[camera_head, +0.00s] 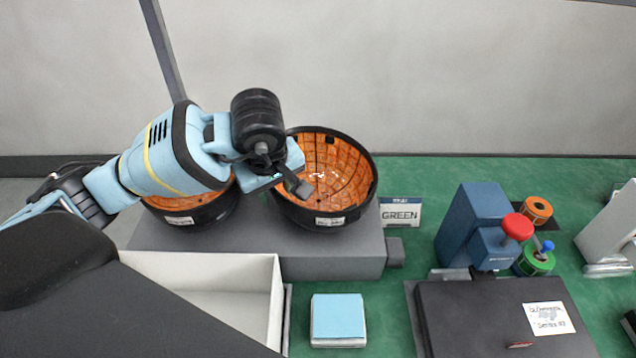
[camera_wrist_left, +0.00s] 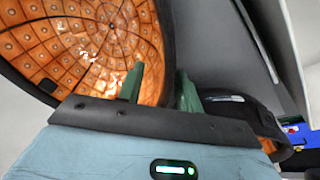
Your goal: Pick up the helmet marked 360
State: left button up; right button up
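Two upturned dark helmets with orange padded insides sit side by side on a grey stand (camera_head: 330,258). The right helmet (camera_head: 345,170) and the left helmet (camera_head: 190,213) each carry a small white front label, too small to read. My left gripper (camera_head: 297,186) is over the left part of the right helmet's opening. In the left wrist view its two green fingers (camera_wrist_left: 160,85) stand apart, with a helmet's dark rim and orange lining (camera_wrist_left: 85,45) showing behind and between them. Contact with the rim is unclear. My right gripper is not in view.
A GREEN sign (camera_head: 400,213) stands right of the stand. A white open bin (camera_head: 262,275) and a blue-topped block (camera_head: 338,318) are in front. A blue device with red knob (camera_head: 474,225), coloured spools (camera_head: 537,210) and a dark case (camera_head: 480,310) are to the right.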

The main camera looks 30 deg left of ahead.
pick_arm(q)
jog(key=shift+w+f, duration=0.1)
jog(key=shift+f, duration=0.35)
grip_shut()
